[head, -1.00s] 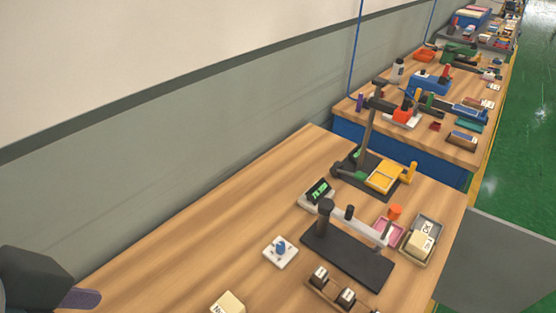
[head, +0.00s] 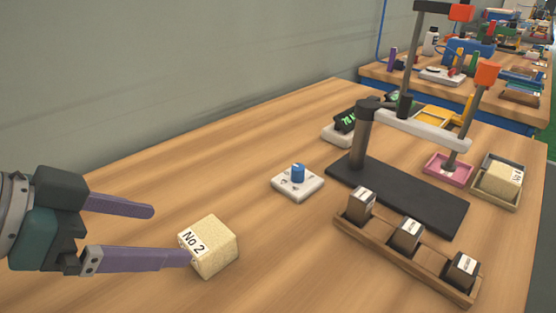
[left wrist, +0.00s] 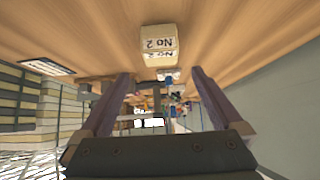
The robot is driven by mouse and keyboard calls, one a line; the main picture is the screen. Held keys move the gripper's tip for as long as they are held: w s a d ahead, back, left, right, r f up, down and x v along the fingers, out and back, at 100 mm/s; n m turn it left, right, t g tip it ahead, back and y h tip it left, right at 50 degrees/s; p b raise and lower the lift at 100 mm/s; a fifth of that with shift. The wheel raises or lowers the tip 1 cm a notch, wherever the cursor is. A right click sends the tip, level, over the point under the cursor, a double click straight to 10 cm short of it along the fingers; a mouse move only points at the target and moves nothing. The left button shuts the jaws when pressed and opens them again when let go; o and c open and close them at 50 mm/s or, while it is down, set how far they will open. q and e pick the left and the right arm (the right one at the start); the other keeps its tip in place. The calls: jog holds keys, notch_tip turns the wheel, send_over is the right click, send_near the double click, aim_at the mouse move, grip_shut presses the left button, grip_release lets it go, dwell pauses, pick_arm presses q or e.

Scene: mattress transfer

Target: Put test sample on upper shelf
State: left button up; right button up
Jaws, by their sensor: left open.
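A pale foam block labelled "No 2" (head: 213,247) sits on the wooden table (head: 130,290) near the front. It also shows in the left wrist view (left wrist: 158,45), upside down and beyond the fingertips. My left gripper (head: 170,234) is open and empty, just left of the "No 2" block. Its near fingertip overlaps the block's left edge in the head view; I cannot tell whether they touch. No shelf shows clearly in the head view. My right gripper is not in view.
A black stand with a grey arm (head: 420,196) stands right of a blue-knobbed white plate (head: 297,188). A wooden rack (head: 400,262) holds dark weights. Stacked boards on what looks like racking (left wrist: 40,105) show in the left wrist view. The table's back left is clear.

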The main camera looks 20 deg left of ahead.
aim_at(199, 239)
pick_arm(q)
jog(key=b+x, duration=0.1)
jog(key=x, duration=0.2)
jog(key=shift+w+f+b, duration=0.15)
jog(key=shift+f+b, duration=0.1)
jog(key=shift+b, duration=0.15)
jog(key=shift+w+d+f, duration=0.15)
jog(key=shift+w+f, duration=0.2)
jog(key=shift+f, duration=0.05)
jog(key=b+x, duration=0.2)
jog(key=x, duration=0.2)
jog(key=shift+f, duration=0.35)
jog(key=shift+w+d+f, duration=0.1)
jog(key=shift+w+f, duration=0.15)
jog(key=shift+f, duration=0.05)
jog(key=shift+r, duration=0.1)
jog(key=c, duration=1.4)
